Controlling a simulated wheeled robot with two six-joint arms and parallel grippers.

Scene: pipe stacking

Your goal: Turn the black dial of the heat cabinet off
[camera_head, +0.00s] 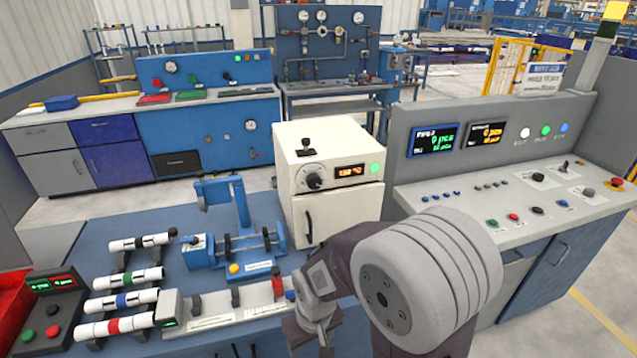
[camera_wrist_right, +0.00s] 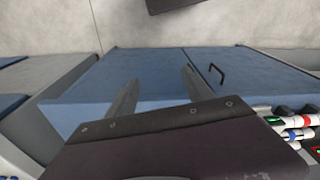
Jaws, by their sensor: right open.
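The heat cabinet (camera_head: 328,203) is a cream-white box on the blue bench in the head view. Its black dial (camera_head: 314,181) sits on a pale round plate on the upper front, left of a lit orange display (camera_head: 350,171) and a glowing green lamp (camera_head: 374,168). My right arm reaches in front of the cabinet's lower right. My right gripper points down near the bench's front edge, apart from the dial. In the right wrist view my right gripper (camera_wrist_right: 160,78) has its two fingers spread with nothing between them. My left gripper is in neither view.
A black lever (camera_head: 306,148) stands on the cabinet's top and a dark handle (camera_head: 309,226) on its door. A blue clamp stand (camera_head: 232,240) is left of it. White pipes (camera_head: 122,301) with coloured bands lie further left. A grey control console (camera_head: 500,190) stands right.

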